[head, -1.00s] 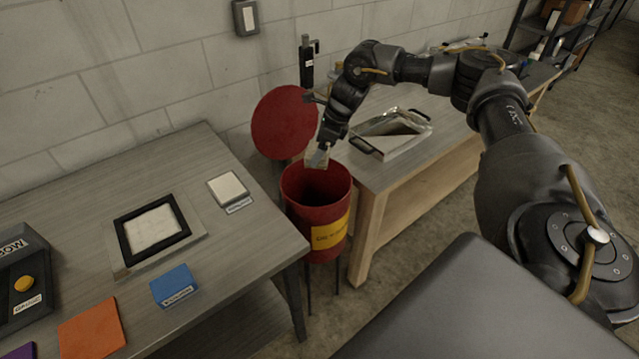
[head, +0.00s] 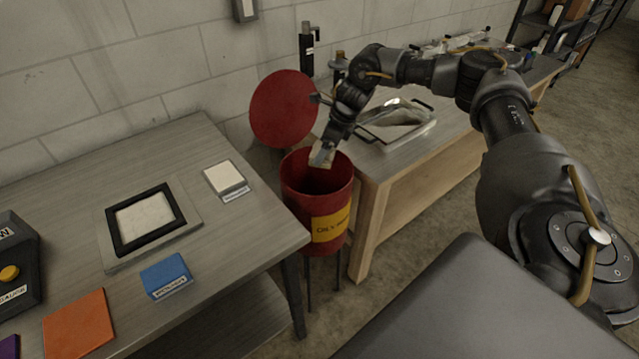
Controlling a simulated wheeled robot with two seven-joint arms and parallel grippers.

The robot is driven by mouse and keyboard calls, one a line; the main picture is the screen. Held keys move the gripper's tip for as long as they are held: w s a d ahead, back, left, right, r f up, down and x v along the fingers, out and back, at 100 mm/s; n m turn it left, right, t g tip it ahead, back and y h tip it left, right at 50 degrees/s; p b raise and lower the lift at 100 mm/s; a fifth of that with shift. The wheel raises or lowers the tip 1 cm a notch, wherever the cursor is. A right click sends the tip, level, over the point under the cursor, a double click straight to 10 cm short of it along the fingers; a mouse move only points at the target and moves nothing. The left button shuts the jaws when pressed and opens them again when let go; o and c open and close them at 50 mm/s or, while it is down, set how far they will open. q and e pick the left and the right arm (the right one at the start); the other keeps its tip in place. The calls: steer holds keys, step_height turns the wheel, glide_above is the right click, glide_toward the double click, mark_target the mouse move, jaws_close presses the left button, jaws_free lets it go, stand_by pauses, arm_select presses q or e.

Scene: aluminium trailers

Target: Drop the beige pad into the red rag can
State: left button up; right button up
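The red rag can (head: 303,215) stands on legs between the two benches, with a yellow label on its front. Its round red lid (head: 283,108) is tipped up behind it, so the mouth is open. My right gripper (head: 322,155) points down over the back rim of the can's mouth. It is shut on a small beige pad (head: 317,157), partly hidden by the fingers. The pad is at about the height of the mouth; I cannot tell whether it touches the rim. My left gripper is out of view.
The left bench holds a black-framed pale panel (head: 146,217), an off-white block (head: 225,177), a blue block (head: 166,275) and an orange square (head: 79,322). A metal tray (head: 396,122) lies on the right bench, beneath my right arm.

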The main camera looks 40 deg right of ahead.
steer(key=o, duration=0.8)
steer(key=shift+s+d+r, duration=0.1)
steer(key=shift+r, duration=0.3)
steer(key=b+v, duration=0.2)
steer(key=v, duration=0.7)
steer(key=shift+s+r, duration=0.2)
steer(key=shift+r, duration=0.15)
steer(key=shift+d, duration=0.1)
